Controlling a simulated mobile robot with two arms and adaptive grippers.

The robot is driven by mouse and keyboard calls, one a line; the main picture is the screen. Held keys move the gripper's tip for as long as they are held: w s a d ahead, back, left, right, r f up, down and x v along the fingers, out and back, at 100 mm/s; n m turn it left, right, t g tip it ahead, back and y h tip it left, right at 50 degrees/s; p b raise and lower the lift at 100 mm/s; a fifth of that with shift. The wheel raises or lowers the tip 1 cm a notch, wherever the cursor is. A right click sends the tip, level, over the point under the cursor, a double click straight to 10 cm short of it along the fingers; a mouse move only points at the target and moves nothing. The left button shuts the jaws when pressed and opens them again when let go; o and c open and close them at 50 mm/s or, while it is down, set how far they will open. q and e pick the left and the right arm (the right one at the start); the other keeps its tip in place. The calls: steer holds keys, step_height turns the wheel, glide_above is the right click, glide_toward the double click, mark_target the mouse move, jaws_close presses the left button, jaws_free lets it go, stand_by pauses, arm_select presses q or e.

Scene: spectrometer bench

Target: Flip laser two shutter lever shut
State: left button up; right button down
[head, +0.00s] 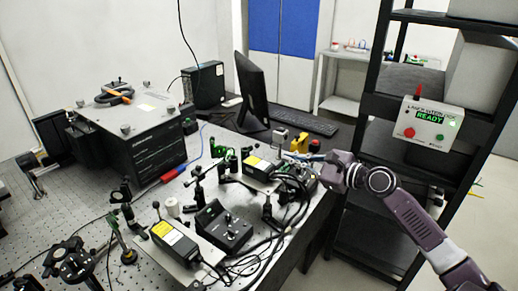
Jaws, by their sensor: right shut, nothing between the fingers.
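Two laser boxes with yellow labels sit on the bench: a near one (175,241) at front centre and a far one (257,166) near the bench's right edge. I cannot read which is laser two. A thin post with a dark knob (156,205) stands by the near box; I cannot tell whether it is a shutter lever, and no lever position is clear. My right gripper (308,157) reaches in from the right, shut and empty, to the right of the far box and apart from it. Its fingertips are small and partly lost against the clutter. My left gripper is not in view.
A black control box (224,228) stands between the lasers, with loose cables (284,213) to its right. Optics posts crowd the left bench. A large black instrument (140,135), a monitor (251,90) and a keyboard (307,123) stand behind. A READY panel (431,123) hangs on the right rack.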

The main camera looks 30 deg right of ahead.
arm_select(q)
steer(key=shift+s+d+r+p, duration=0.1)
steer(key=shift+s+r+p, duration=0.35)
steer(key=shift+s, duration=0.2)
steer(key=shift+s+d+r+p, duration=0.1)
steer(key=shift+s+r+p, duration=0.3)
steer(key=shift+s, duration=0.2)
arm_select(e)
steer(key=x, duration=0.9)
steer(key=shift+w, duration=0.2)
